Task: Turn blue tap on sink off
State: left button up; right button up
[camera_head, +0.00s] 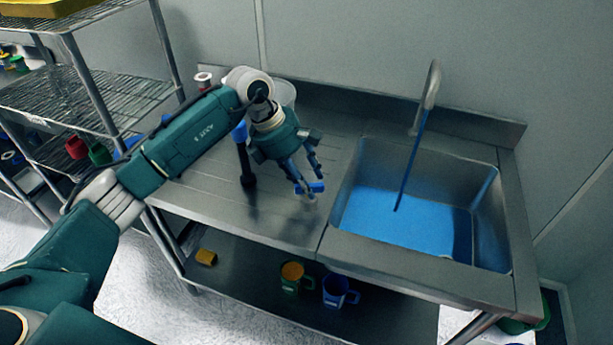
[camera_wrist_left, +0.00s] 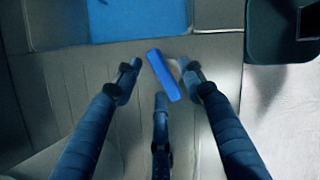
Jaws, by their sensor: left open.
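A small blue bar, which looks like the tap's handle (camera_head: 315,187), sits on the counter just left of the sink. It also shows in the left wrist view (camera_wrist_left: 164,75). My left gripper (camera_head: 306,186) reaches down over it, with its fingers open and spread around the bar. Whether any finger touches it I cannot tell. The curved metal spout (camera_head: 432,85) stands behind the sink (camera_head: 345,200), and a thin blue stream (camera_head: 412,165) falls from it into blue liquid (camera_head: 395,222). My right gripper is not in view.
A dark upright post with a blue top (camera_head: 240,131) stands on the counter (camera_head: 205,190) left of my gripper. A pale container (camera_head: 283,93) stands behind it. Mugs (camera_head: 336,291) sit on the shelf below. A wire rack (camera_head: 100,95) is at left.

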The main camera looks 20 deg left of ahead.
pick_arm(q)
jog(key=shift+f, duration=0.15)
grip_shut()
